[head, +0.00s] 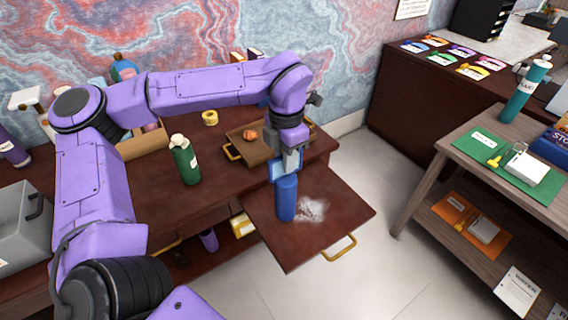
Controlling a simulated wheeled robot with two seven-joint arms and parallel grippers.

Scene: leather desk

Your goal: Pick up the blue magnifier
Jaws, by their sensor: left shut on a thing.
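My left gripper (291,158) points down over the pulled-out brown board of the desk. It is shut on the blue magnifier (277,170), whose blue frame and pale pane show around the fingertips. A darker blue cylinder (287,200) is directly below, over the board; I cannot tell whether it is joined to the magnifier or stands apart. The fingers partly hide the magnifier. My right gripper is not in view.
The board (290,250) carries a white powdery patch (312,209) and has a yellow handle (340,249). A brown tray (236,136) and a green bottle (186,162) stand on the desk behind. A grey shelf unit (470,165) is at right, with clear floor between.

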